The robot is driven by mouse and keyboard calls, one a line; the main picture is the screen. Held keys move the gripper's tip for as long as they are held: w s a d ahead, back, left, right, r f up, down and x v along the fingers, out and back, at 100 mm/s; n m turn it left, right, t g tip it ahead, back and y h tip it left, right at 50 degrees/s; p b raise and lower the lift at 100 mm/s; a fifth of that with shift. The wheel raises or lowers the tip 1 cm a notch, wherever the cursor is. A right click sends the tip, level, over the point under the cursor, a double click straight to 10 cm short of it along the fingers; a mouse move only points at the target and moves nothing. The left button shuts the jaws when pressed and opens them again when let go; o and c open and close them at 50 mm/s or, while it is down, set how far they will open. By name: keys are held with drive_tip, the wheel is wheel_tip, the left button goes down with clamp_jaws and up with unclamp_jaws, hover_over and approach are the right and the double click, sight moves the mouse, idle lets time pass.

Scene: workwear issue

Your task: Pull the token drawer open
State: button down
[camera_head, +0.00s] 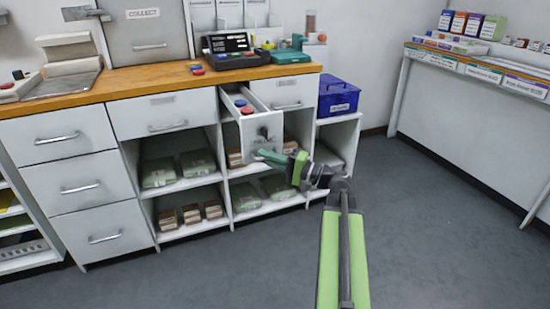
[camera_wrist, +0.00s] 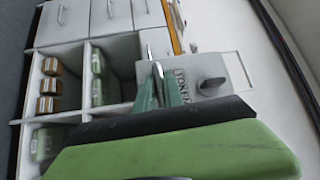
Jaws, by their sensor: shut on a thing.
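The token drawer (camera_head: 247,138) is a narrow white drawer under the wooden counter. It stands pulled out from the cabinet front, with red and blue tokens (camera_head: 244,107) inside. Its front (camera_wrist: 203,98) carries a token label and a dark knob (camera_wrist: 212,83) in the wrist view. My gripper (camera_head: 262,155) is at the lower part of the drawer front. Its green fingers (camera_wrist: 168,90) are shut at a slim metal handle (camera_wrist: 157,70) beside the label. The exact contact is partly hidden by the fingers.
Open shelves with green packs (camera_head: 165,172) and small brown boxes (camera_head: 190,212) lie below the counter. A blue box (camera_head: 338,97) stands on a low unit to the right. A device with a screen (camera_head: 232,48) is on the counter. The grey floor (camera_head: 420,220) is clear.

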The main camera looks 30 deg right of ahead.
drive_tip(key=shift+s+a, duration=0.1)
drive_tip(key=shift+a, duration=0.25)
drive_tip(key=c, duration=1.7)
unclamp_jaws()
drive_tip(key=shift+c, duration=0.2)
drive_tip(key=shift+d, duration=0.15)
drive_tip(key=shift+s+d, duration=0.2)
drive_tip(key=b+v, duration=0.2)
drive_tip(key=v, duration=1.4)
drive_tip(key=shift+s, duration=0.4)
drive_tip(key=shift+d+f, duration=0.1)
drive_tip(key=shift+f, duration=0.05)
